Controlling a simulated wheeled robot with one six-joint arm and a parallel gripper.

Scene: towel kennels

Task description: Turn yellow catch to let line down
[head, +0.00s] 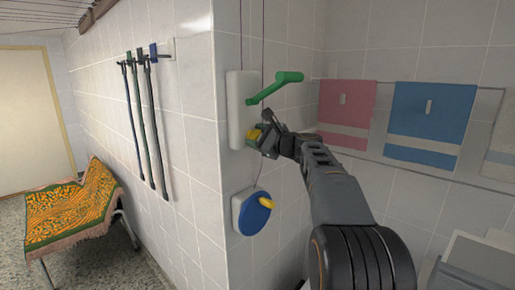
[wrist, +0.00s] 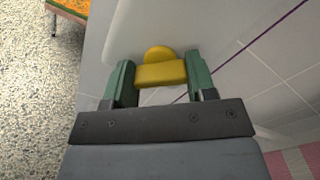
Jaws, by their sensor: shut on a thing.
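The yellow catch (head: 253,135) is on the lower part of a white wall unit (head: 236,100) on the corner pillar. My gripper (head: 262,138) is at the catch, its jaws shut on it. In the wrist view the yellow catch (wrist: 162,72) sits between the two green fingers (wrist: 160,82). A green crank handle (head: 285,78) sticks out from the unit just above my gripper. Thin dark lines run up the wall from the unit. A purple line (wrist: 265,32) crosses the wrist view behind the catch.
A blue round device (head: 250,214) with a yellow lever is on the wall below. Pink (head: 346,112) and blue (head: 430,122) towels hang on the right wall. Leads (head: 145,120) hang on the left wall. A bench with a patterned cloth (head: 75,205) stands far left.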

